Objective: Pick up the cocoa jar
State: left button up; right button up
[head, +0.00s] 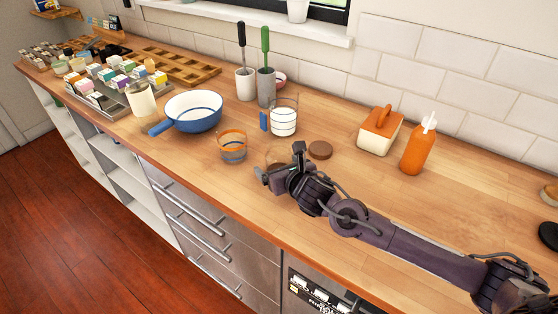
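A small clear glass jar with a brownish tint (277,154) stands on the wooden counter, partly hidden behind my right gripper (281,165). It may be the cocoa jar; no label is readable. A round brown lid (320,150) lies flat on the counter just right of it. My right gripper reaches in from the right, low over the counter. Its fingers look spread apart, at the near side of the glass jar; I cannot tell whether they touch it. My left gripper is out of view.
A glass with an orange rim (232,147) stands close left, a measuring cup (283,117) behind. A blue-and-white pan (194,111), utensil holders (266,87), a butter dish (380,131) and an orange bottle (418,150) stand around. The front counter strip is clear.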

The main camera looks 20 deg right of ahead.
jog(key=c, duration=1.2)
jog(key=shift+r, duration=0.15)
